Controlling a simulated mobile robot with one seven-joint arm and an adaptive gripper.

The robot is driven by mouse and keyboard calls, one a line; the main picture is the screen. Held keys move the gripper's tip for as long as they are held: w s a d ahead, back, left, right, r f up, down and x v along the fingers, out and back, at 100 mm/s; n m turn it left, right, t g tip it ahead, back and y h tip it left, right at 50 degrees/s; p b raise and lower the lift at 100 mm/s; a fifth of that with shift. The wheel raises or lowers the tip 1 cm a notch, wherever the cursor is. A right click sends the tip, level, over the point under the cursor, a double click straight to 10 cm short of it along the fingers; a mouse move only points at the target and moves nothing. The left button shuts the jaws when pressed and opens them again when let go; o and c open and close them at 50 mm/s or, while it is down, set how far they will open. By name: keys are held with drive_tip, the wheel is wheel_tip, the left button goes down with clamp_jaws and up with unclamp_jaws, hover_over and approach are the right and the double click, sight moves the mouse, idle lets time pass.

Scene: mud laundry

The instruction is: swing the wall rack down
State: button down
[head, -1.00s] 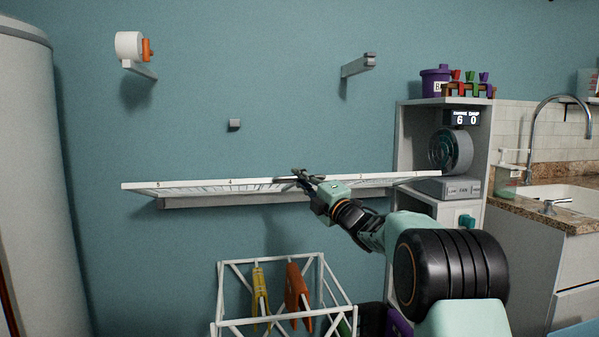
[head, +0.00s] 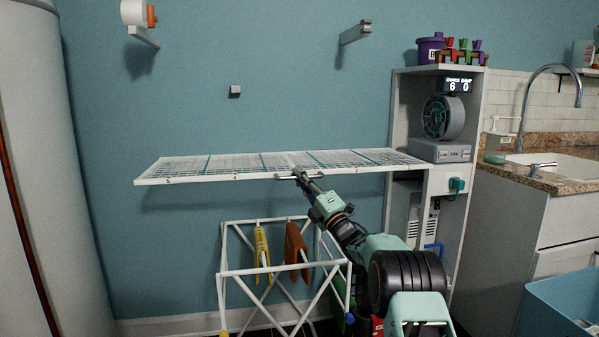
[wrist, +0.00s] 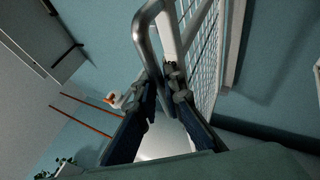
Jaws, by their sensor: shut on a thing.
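The wall rack (head: 215,178) is a white framed wire grid. It stands out from the blue wall, close to level, with its top face showing in the head view. Its white rail and mesh also show in the wrist view (wrist: 203,48). A grey bar handle (wrist: 143,32) is on its front edge. My gripper (head: 300,175) is at the middle of that front edge, shut on the handle. In the wrist view its two dark fingers (wrist: 164,80) close around the bar. The fingertips are small in the head view.
A white drying frame (head: 250,271) with a yellow and an orange hanging piece stands below the rack. A shelf unit (head: 465,185) with a fan is by the rack's right end. Two wall brackets (head: 355,34) and a small grey block (head: 235,90) are above. A blue bin (head: 560,300) is lower right.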

drive_tip(key=shift+s+f, duration=0.1)
drive_tip(key=shift+f, duration=0.75)
drive_tip(key=c, duration=2.3)
unclamp_jaws()
drive_tip(key=shift+r, duration=0.15)
drive_tip(key=shift+r, duration=0.1)
drive_tip(key=shift+s+d, duration=0.1)
drive_tip(key=v, duration=1.2)
